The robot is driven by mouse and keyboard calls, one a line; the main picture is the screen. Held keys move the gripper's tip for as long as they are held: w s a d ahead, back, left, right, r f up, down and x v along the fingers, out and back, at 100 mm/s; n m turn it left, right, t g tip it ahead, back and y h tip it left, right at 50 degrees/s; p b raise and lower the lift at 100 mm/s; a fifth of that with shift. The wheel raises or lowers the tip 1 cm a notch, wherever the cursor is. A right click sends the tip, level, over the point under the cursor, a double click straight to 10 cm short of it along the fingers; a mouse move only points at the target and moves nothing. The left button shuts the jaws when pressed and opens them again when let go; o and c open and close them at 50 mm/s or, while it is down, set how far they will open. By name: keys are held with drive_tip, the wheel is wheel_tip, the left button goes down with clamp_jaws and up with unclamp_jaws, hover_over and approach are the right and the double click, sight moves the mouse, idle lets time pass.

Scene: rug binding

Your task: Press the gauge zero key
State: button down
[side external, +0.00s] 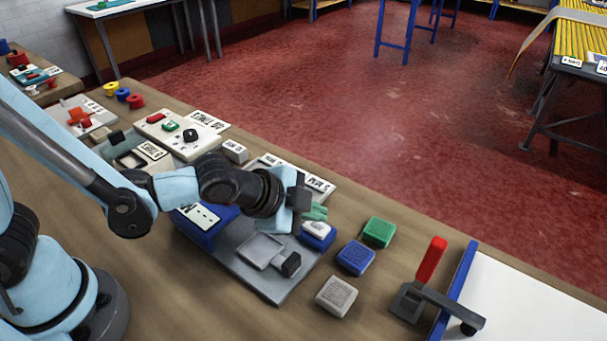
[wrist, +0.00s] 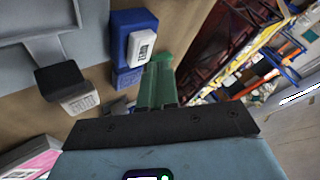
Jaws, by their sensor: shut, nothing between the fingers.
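The gauge is a grey plate (side external: 262,283) with a blue display block (side external: 205,225) at its left and a recessed square in the middle. A white key (side external: 317,228) sits on a blue block at the plate's right end; it also shows in the wrist view (wrist: 141,42), with a small dark label I cannot read surely. A black knob (side external: 290,264) stands at the plate's front edge. My gripper (side external: 316,212) has green fingers, shut and empty, just above the white key. In the wrist view the fingertips (wrist: 160,60) appear beside the key; contact cannot be told.
Green (side external: 379,231), blue (side external: 356,257) and grey (side external: 337,295) blocks lie right of the gauge. A red-handled lever (side external: 431,262) stands by a blue-edged white board. Panels with coloured buttons (side external: 181,134) fill the bench behind my arm.

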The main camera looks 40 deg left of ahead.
sight(311, 229)
drive_tip(key=shift+f, duration=0.15)
drive_tip(key=shift+f, duration=0.25)
drive_tip(key=shift+f, duration=0.4)
idle(0.6)
drive_tip(key=shift+r, duration=0.85)
drive_tip(key=shift+r, duration=2.5)
drive_tip(key=shift+a, duration=0.15)
